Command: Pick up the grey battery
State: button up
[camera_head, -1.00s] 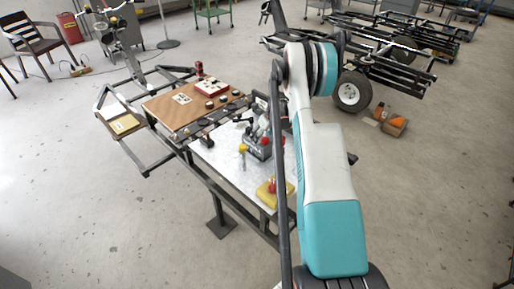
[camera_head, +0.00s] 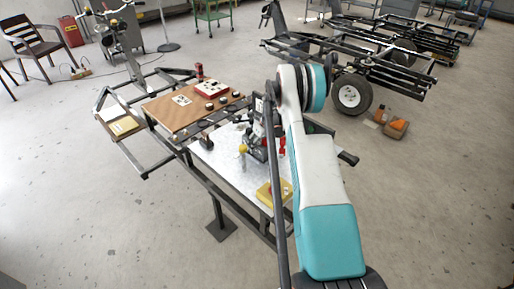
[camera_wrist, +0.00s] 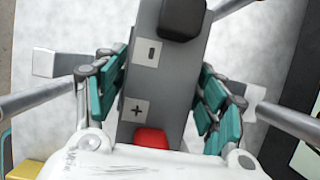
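The grey battery (camera_wrist: 160,95) fills the middle of the wrist view, slightly tilted there. It has a minus label, a plus label, a black cap at the top and a red cap at the bottom. My gripper (camera_wrist: 164,85) has its teal fingers on either side of the battery, very close to its long sides. I cannot tell whether the pads touch it. In the head view my gripper (camera_head: 261,122) is small and partly hidden among the items on the metal table (camera_head: 228,170). The battery cannot be told apart clearly there.
A yellow box (camera_head: 267,194) sits at the near end of the metal table. A brown board (camera_head: 178,110) with small parts lies at its far left. A wheeled frame (camera_head: 345,55) stands behind on the right.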

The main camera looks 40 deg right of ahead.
grip_shut()
jog(key=shift+w, duration=0.1)
jog(key=shift+r, duration=0.15)
